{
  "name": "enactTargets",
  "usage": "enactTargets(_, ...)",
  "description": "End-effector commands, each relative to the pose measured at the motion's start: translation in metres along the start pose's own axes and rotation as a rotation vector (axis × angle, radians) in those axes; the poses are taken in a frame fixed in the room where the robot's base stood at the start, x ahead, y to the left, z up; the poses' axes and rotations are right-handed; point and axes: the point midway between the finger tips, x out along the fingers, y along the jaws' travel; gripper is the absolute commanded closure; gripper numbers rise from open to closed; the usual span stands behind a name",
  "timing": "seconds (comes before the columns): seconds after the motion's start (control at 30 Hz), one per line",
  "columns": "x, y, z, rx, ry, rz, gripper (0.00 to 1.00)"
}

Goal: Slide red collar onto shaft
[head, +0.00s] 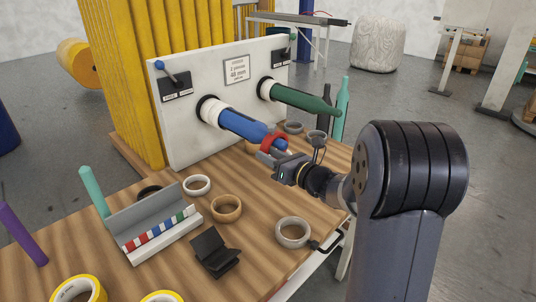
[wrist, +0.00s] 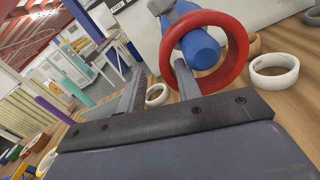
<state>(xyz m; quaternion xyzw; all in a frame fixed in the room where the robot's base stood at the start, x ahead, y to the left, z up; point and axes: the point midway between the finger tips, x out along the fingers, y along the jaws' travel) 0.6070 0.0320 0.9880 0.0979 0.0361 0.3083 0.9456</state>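The red collar (head: 268,141) hangs around the tapered free end of the blue shaft (head: 235,124), tilted to it. In the wrist view the red collar (wrist: 238,62) encircles the blue shaft (wrist: 201,48), which lies near one side of the opening, with a gap opposite. My gripper (head: 272,157) is just below the shaft's tip. In the wrist view my gripper (wrist: 160,70) has its fingers apart. The right finger overlaps the collar's lower-left rim; whether it passes inside is hard to tell. A gap shows between the left finger and the collar.
A green shaft (head: 305,99) sticks out of the white panel (head: 189,130) beside the blue one. Loose rings, including a white ring (head: 197,185), a tan ring (head: 226,208) and a grey ring (head: 293,232), lie on the wooden table. A grey tray (head: 163,247) stands front left.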

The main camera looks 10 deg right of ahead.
Motion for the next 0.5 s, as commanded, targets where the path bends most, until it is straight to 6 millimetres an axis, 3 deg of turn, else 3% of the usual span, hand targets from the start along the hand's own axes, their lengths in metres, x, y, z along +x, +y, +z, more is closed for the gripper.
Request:
enactTargets(0.3,-0.064,-0.001,0.003,-0.003,-0.007,-0.007,0.64)
enactTargets(0.5,-0.091,0.001,0.002,-0.004,-0.006,-0.002,0.64)
